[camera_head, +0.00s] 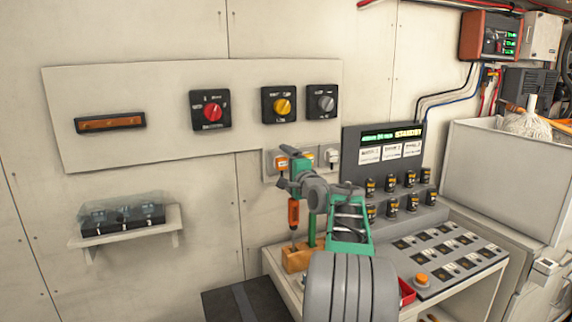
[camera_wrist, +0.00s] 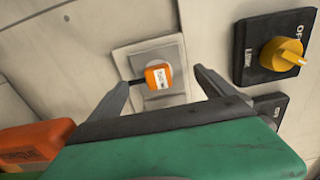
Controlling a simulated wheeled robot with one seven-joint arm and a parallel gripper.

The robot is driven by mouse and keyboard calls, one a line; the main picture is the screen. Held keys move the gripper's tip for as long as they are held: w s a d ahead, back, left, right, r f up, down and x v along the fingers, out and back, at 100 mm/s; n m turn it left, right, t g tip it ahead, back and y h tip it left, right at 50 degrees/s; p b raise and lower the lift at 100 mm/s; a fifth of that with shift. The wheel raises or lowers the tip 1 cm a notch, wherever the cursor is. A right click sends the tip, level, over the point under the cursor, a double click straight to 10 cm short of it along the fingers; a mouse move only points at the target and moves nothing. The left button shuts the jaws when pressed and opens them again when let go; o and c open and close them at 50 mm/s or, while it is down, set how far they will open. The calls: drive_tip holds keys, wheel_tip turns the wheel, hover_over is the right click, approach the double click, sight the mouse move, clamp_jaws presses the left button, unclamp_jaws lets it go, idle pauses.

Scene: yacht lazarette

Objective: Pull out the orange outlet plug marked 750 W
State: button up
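An orange plug (camera_wrist: 158,77) sits in a square wall outlet plate (camera_wrist: 135,60) in the wrist view. It bears a small white label too small to read surely, and a dark cord leaves it to the left. My gripper (camera_wrist: 161,79) is open, its two fingers apart on either side of the plug, with no clear contact. In the head view my gripper (camera_head: 294,167) is at the outlet row below the rotary switches and partly hides it. An orange plug (camera_head: 282,162) shows there beside the fingers; a white plug (camera_head: 332,156) is farther right.
Red (camera_head: 212,112), yellow (camera_head: 283,106) and grey (camera_head: 325,103) rotary switches are above the outlets. A grey console (camera_head: 420,215) stands right of my arm. An orange-handled tool (camera_head: 294,212) stands in a wooden block below. An orange labelled object (camera_wrist: 35,145) is close in the wrist view.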

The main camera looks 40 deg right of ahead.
drive_tip(key=shift+w+a+f, duration=0.1)
drive_tip(key=shift+w+f, duration=0.05)
idle(0.5)
drive_tip(key=shift+c, duration=0.5)
